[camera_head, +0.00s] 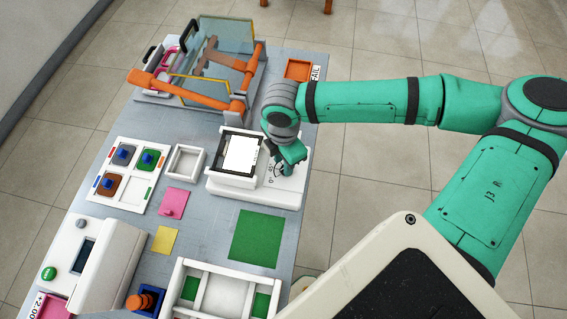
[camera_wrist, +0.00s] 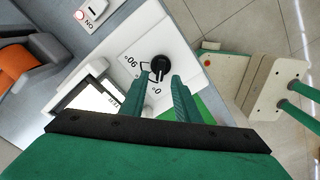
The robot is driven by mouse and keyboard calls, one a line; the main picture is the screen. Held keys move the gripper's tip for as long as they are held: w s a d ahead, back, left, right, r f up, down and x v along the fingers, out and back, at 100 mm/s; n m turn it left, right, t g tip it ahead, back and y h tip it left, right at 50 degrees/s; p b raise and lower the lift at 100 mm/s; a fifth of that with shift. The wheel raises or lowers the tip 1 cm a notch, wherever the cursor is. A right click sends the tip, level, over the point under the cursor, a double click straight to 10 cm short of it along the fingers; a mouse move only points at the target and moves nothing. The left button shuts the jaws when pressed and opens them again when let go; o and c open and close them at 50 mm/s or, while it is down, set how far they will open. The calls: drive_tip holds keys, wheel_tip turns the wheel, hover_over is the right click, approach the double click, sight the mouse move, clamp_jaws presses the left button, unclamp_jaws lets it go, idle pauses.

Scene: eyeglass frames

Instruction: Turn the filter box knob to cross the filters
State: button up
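The white filter box (camera_head: 285,196) stands near the right edge of the table, with a bright lit window (camera_head: 240,155) in a dark frame. In the wrist view its black round knob (camera_wrist: 160,64) sits on the white top, between a "90" mark on the left and a "0" mark below. The knob's narrow grip points down toward the "0" side. My gripper (camera_wrist: 161,78) has its two green fingers apart, with their tips just short of or beside the knob; contact cannot be told. In the head view my gripper (camera_head: 285,165) hides the knob.
An orange "FAIL" tray (camera_head: 298,69) is behind my wrist. A small white tray (camera_head: 184,162) and a tray of coloured filters (camera_head: 127,187) lie left. A green mat (camera_head: 256,238) is in front.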

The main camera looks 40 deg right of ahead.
drive_tip(key=shift+f, duration=1.2)
clamp_jaws()
